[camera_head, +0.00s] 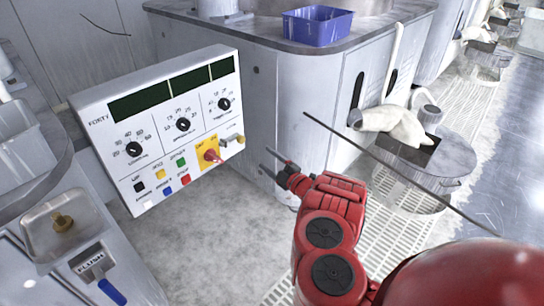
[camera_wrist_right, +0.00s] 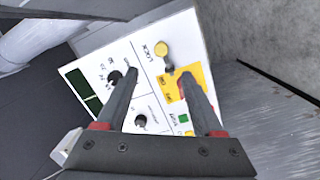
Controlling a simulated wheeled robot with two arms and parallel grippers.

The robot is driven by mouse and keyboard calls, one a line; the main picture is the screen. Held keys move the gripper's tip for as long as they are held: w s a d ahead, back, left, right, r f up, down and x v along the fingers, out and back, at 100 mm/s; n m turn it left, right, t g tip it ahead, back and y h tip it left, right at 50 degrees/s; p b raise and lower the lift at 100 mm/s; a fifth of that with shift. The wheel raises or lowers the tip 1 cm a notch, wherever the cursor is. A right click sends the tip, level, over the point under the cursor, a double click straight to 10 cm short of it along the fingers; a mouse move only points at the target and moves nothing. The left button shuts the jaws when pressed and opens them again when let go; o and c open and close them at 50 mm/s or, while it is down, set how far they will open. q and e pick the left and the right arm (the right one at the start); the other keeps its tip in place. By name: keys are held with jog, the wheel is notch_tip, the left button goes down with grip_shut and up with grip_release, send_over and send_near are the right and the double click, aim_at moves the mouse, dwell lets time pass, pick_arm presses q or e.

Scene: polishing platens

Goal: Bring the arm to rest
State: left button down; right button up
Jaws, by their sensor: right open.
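My right arm, red, reaches in from the lower right of the head view. Its gripper (camera_head: 268,160) has two thin dark fingers pointing up and left, to the right of the control panel (camera_head: 105,125). In the right wrist view my right gripper (camera_wrist_right: 157,82) is open, with no object visible between its fingers. The panel (camera_wrist_right: 149,100) lies beyond the fingers, partly covered by them. In the head view, a red switch (camera_head: 211,155) sits on the panel's yellow plate, clear of the gripper. My left gripper is not in view.
A grey cabinet (camera_head: 300,85) with a blue bin (camera_head: 317,25) on top stands behind the gripper. A metal tray (camera_head: 45,228) is at lower left. Grey floor (camera_head: 215,225) lies open below the panel.

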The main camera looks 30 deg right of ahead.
jog(key=shift+v, duration=0.8)
jog(key=shift+w, duration=0.1)
